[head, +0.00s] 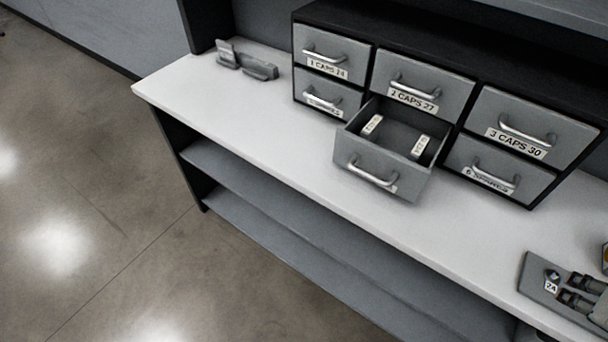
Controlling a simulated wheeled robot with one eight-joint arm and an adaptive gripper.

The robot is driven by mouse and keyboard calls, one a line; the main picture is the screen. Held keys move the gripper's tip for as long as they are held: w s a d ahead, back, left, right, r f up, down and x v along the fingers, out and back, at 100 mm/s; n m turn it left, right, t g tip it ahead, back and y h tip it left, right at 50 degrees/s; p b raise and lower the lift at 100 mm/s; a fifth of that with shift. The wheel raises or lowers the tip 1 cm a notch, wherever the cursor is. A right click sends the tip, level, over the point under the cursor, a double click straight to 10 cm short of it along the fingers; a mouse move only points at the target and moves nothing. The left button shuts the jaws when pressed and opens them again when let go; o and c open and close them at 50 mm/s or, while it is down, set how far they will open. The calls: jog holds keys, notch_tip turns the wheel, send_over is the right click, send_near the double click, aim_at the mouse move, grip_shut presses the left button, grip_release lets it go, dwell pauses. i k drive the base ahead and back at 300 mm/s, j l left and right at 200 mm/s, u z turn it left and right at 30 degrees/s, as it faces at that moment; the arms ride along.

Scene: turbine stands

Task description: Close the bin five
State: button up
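Bin five (378,173) is the lower middle drawer of a dark cabinet (445,50) on the white workbench. It is pulled well out toward the bench's front edge, with its inside showing. Two small pieces with white labels, a left one (372,125) and a right one (421,146), are inside it. Its curved metal handle (371,176) is on the front face, and its own label is mostly hidden. My gripper is not in view.
The upper drawers (422,86) and the other lower drawers look shut. A grey bracket (246,62) stands at the bench's left end. A grey fixture (560,290) with fittings lies at the right. White benchtop (290,128) is bare before the left drawers. Open floor (90,190) lies at left.

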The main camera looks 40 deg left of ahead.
aim_at(384, 162)
jog(key=u, duration=1.35)
jog(key=i+l+u, duration=0.1)
jog(key=l+u, duration=0.2)
jog(key=i+l+u, duration=0.1)
jog(key=l+u, duration=0.2)
